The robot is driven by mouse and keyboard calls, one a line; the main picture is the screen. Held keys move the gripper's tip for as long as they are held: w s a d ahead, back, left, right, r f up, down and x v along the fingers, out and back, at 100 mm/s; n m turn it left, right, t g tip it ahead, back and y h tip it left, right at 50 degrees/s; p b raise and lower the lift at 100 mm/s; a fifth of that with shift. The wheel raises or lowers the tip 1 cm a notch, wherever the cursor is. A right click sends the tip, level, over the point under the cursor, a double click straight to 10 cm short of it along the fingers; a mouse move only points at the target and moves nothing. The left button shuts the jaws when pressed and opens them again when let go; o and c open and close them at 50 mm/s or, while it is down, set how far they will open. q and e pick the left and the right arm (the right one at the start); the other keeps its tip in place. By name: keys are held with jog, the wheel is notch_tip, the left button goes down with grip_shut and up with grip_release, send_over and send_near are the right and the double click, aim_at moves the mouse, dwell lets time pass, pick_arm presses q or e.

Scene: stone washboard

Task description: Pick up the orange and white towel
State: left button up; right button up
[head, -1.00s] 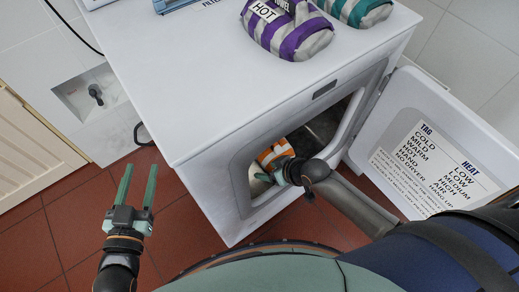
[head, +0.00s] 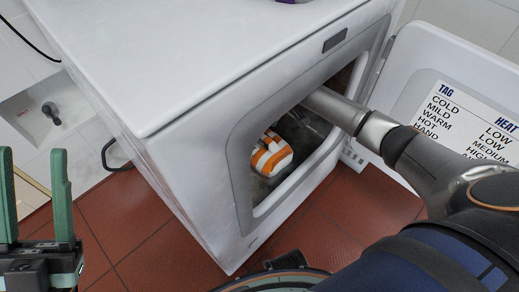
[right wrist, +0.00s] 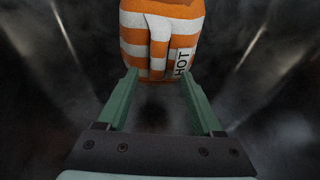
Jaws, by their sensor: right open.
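The orange and white striped towel (head: 271,156) lies rolled inside the open white machine (head: 165,75). In the right wrist view the towel (right wrist: 160,38) is straight ahead, with a "HOT" label on its right side. My right gripper (right wrist: 160,78) is open, its two green fingers pointing at the towel's near end. Whether the fingertips touch the towel is unclear. In the head view my right arm reaches through the door opening and the right gripper is hidden inside. My left gripper (head: 35,158) is open and empty at the lower left, outside the machine.
The machine's door (head: 450,85) stands open on the right with a printed tag and heat chart. The opening's frame surrounds my right arm closely. Dark drum walls lie on both sides of the right gripper. Red floor tiles (head: 135,225) are clear in front.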

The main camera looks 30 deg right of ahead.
aim_at(264, 136)
jog(key=b+x, duration=0.1)
jog(key=x, duration=0.1)
jog(key=b+x, duration=0.2)
jog(key=x, duration=0.1)
jog(key=shift+d+f, duration=0.15)
jog(key=shift+f, duration=0.2)
jog(key=shift+w+f+b, duration=0.25)
jog(key=shift+f+b, duration=0.15)
jog(key=shift+b, duration=0.05)
jog(key=shift+c, duration=0.4)
grip_shut()
dwell(0.3)
